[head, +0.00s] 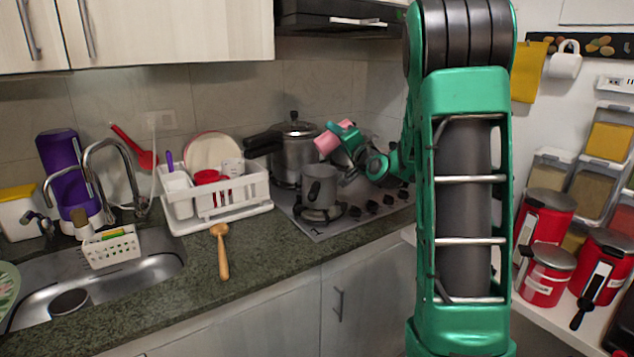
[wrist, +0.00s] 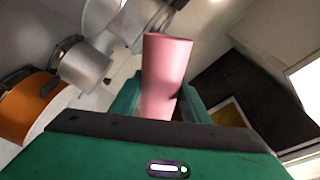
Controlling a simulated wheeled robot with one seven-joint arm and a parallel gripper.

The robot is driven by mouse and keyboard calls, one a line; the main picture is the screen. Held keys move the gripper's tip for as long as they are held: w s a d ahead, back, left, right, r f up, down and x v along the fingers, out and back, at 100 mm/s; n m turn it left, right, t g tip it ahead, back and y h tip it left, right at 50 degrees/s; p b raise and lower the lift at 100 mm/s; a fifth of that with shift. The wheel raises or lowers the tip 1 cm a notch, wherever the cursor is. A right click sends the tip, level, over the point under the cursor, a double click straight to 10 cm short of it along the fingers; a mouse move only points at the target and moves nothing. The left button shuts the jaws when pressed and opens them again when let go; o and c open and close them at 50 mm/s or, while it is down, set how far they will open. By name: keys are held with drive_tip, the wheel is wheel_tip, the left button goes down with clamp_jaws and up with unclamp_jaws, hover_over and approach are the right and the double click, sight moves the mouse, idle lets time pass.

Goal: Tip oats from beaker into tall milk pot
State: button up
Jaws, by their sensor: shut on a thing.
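The pink beaker (head: 327,142) is held in my gripper (head: 346,137) above the stove, tilted with one end toward the lower left. The beaker also shows in the wrist view (wrist: 166,70) between the jaws. My gripper is shut on it. The inside of the beaker is hidden, so I see no oats. The tall grey milk pot (head: 320,188) stands upright on the front of the stove, below and slightly left of the beaker, apart from it. Its inside cannot be made out.
A pressure cooker (head: 296,147) with a black handle stands behind the milk pot, close to the beaker. A white dish rack (head: 218,205) is to the left, with a wooden spoon (head: 221,252) in front. Red canisters (head: 545,215) stand on the right shelf.

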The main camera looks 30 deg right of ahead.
drive_tip(key=m, duration=0.2)
drive_tip(key=d+f+m, duration=0.1)
drive_tip(key=d+f+m+h, duration=0.1)
drive_tip(key=m, duration=0.1)
drive_tip(key=shift+s+f+m, duration=0.15)
drive_tip(key=shift+f+m, duration=0.1)
drive_tip(key=shift+m, duration=0.05)
drive_tip(key=d+f+m+g+h+b, duration=0.1)
drive_tip(key=f+m, duration=0.4)
drive_tip(key=m, duration=0.5)
drive_tip(key=d+f+m+h+b, duration=0.1)
drive_tip(key=d+f+m+b, duration=0.3)
drive_tip(key=m, duration=0.6)
drive_tip(key=shift+s+f+m+g, duration=0.4)
drive_tip(key=shift+f, duration=0.1)
wheel_tip(320, 180, up, 5)
drive_tip(key=shift+d+f, duration=0.1)
idle(0.4)
